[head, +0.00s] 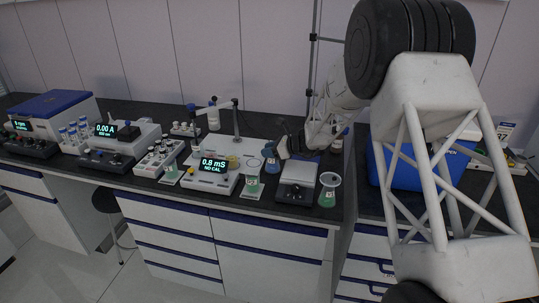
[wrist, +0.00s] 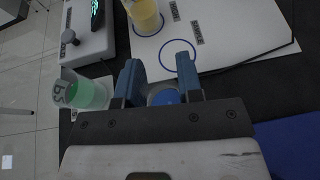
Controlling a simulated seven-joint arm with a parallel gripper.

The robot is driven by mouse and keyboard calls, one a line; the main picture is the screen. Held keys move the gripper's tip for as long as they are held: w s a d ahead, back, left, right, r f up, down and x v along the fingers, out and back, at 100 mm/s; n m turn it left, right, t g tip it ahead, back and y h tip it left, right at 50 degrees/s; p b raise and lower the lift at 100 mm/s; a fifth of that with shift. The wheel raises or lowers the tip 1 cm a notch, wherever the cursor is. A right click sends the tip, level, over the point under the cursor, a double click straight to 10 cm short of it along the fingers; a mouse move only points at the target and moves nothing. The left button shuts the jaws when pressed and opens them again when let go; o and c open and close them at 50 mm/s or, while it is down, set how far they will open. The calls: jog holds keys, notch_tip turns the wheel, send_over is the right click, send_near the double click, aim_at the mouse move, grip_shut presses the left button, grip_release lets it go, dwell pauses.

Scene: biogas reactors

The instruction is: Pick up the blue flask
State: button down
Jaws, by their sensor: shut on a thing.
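The gripper body hides part of the flask. I cannot tell whether its base is touching the bench.
A yellow beaker (wrist: 145,16) is on the white board (wrist: 225,40). The conductivity meter (head: 212,177), a balance (head: 297,181) and another green flask (head: 328,190) are nearby. A blue box (head: 440,165) stands at the right.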

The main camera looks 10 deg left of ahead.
notch_tip(320, 180, up, 10)
jog(key=shift+f, duration=0.25)
dwell(0.3)
dwell(0.5)
